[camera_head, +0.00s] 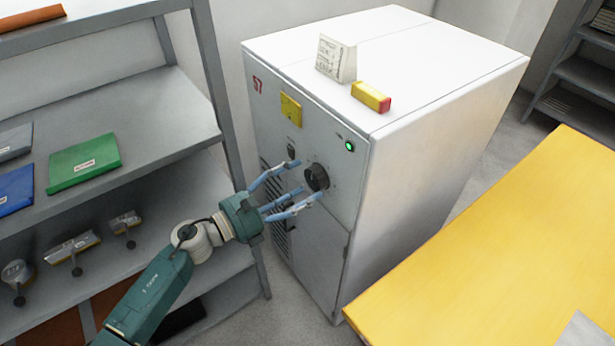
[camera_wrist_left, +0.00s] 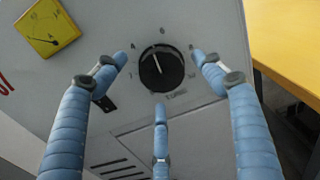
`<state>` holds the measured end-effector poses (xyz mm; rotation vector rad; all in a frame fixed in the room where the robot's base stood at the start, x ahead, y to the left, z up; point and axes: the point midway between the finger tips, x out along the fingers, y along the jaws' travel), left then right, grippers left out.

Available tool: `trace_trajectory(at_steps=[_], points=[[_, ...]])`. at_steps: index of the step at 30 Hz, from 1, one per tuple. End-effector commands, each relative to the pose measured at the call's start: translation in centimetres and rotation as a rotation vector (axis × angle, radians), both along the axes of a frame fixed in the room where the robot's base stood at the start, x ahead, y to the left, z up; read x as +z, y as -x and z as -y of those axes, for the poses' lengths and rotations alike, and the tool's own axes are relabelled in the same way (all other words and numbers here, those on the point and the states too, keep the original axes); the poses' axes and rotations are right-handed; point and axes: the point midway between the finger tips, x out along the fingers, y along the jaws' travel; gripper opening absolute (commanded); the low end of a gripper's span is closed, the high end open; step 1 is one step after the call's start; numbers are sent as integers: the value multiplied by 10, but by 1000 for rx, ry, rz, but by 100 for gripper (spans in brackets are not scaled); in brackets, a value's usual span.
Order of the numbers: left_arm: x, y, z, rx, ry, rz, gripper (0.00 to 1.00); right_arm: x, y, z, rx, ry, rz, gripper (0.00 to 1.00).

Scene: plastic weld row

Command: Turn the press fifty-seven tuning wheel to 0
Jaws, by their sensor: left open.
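The grey-white press cabinet marked 57 (camera_head: 257,84) stands in the middle of the head view. Its black tuning wheel (camera_head: 317,177) is on the front panel, below a lit green lamp. In the left wrist view the wheel (camera_wrist_left: 161,68) sits in a ring of small numbers; its white pointer line points up and slightly left. My left gripper (camera_head: 303,182) has three blue fingers, spread open in front of the wheel. In the wrist view its fingertips (camera_wrist_left: 160,78) surround the wheel's outline with gaps and hold nothing. Whether they reach its depth is unclear. My right gripper is out of view.
A yellow gauge (camera_head: 291,110) and a small switch (camera_head: 291,150) are on the panel left of the wheel. A white sign block (camera_head: 336,59) and a yellow-red block (camera_head: 371,97) sit on the cabinet top. Grey shelving (camera_head: 150,118) stands left; a yellow table (camera_head: 500,250) is right.

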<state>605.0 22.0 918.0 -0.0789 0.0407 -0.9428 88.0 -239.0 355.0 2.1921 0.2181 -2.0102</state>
Motion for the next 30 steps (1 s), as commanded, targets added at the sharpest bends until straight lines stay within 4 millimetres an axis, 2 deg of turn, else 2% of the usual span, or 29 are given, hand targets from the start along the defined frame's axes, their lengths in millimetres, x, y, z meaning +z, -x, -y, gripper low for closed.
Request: trace_trajectory(at_steps=[6,16,22,23,30], points=[[0,-14,18,1,1,-1,69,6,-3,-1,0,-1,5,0],[-1,-15,21,1,1,-1,69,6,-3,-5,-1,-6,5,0],[0,-15,21,0,1,-2,30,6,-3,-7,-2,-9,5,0],[0,-15,21,0,1,0,27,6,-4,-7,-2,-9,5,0],[1,-15,21,0,11,-10,26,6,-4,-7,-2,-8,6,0]])
